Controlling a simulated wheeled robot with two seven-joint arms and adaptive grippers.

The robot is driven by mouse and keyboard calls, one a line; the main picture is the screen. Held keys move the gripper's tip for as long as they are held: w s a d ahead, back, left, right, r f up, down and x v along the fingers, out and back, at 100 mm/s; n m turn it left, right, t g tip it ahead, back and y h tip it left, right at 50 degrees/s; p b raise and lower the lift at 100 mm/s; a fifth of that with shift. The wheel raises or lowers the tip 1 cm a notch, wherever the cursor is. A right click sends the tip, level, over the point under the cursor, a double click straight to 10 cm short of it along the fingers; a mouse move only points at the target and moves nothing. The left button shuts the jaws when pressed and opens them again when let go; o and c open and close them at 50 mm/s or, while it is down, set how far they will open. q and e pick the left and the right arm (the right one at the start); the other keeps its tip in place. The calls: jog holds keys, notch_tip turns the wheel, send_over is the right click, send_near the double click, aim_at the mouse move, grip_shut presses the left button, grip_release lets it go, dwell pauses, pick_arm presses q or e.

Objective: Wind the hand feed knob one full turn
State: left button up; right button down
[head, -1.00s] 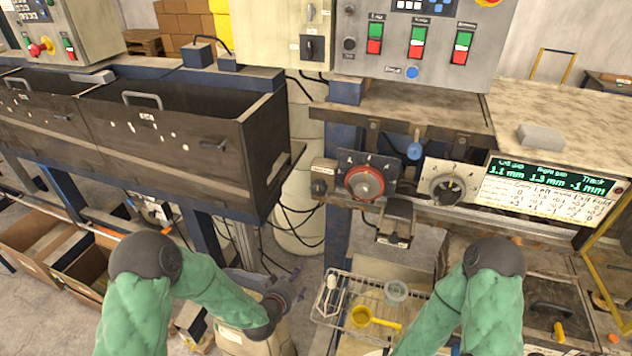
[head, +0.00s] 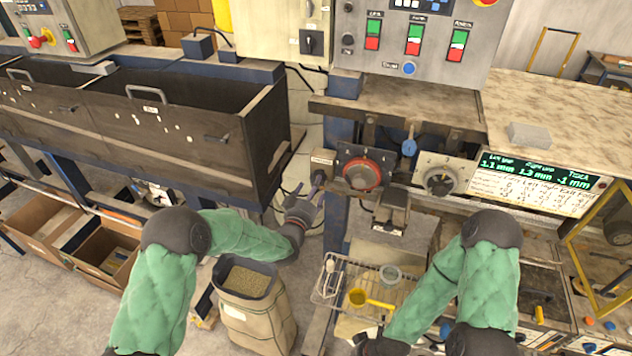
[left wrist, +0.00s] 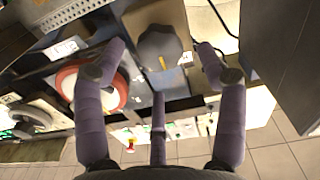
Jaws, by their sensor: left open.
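A dark round knob (head: 319,174) sits on a small box at the left end of the control row; it also shows large in the left wrist view (left wrist: 160,46). Beside it are a red-rimmed dial (head: 362,176) and a grey dial (head: 438,181). I cannot read which label marks the hand feed knob. My left gripper (head: 306,188) is open and empty, just below and left of the dark knob. In the left wrist view its fingers (left wrist: 160,55) spread either side of the knob, apparently without touching it. My right gripper (head: 378,346) is mostly cut off at the bottom edge.
A sack of granules (head: 250,310) stands on the floor. The dark trough (head: 180,130) is left of my left gripper. A green-lit readout (head: 538,180) is at right.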

pick_arm(q)
jog(key=shift+x, duration=1.65)
jog(key=c, duration=1.1)
